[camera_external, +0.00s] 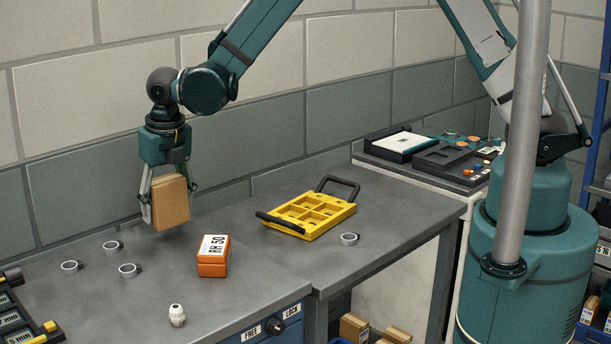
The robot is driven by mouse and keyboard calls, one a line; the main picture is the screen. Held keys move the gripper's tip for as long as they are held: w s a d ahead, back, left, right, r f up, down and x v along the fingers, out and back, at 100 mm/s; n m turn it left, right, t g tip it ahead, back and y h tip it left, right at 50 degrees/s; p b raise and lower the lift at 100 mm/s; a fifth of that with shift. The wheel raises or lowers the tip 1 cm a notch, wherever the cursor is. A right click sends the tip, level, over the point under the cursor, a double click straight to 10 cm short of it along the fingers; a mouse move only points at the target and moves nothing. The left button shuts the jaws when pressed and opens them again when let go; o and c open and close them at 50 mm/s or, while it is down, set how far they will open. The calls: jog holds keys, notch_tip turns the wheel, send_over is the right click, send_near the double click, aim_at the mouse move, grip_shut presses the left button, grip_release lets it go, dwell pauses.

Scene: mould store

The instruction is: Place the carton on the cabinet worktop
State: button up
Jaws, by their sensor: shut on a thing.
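My gripper (168,200) is shut on a brown carton (171,203), with a finger on either side of it. The carton is upright and close above the grey worktop (255,290) near its back edge by the wall. I cannot tell whether its bottom touches the surface. The worktop with a blue front panel carrying FREE and LOCK labels is at the lower middle, so it seems to be the cabinet.
An orange box (213,256) and a small white bottle (177,315) stand to the front. A yellow tray (310,214) with black handles sits at right. A dark tray (10,310) is at the left edge.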

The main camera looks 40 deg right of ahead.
aim_at(167, 180)
jog(key=shift+f, duration=1.85)
jog(key=shift+f, duration=0.15)
jog(key=o, duration=1)
jog(key=shift+r, duration=0.2)
jog(key=shift+s+r, duration=0.3)
jog(key=shift+r, duration=1.65)
jog(key=shift+s+r, duration=0.3)
jog(key=shift+r, duration=1.7)
jog(key=shift+s+r, duration=0.3)
jog(key=shift+r, duration=1.65)
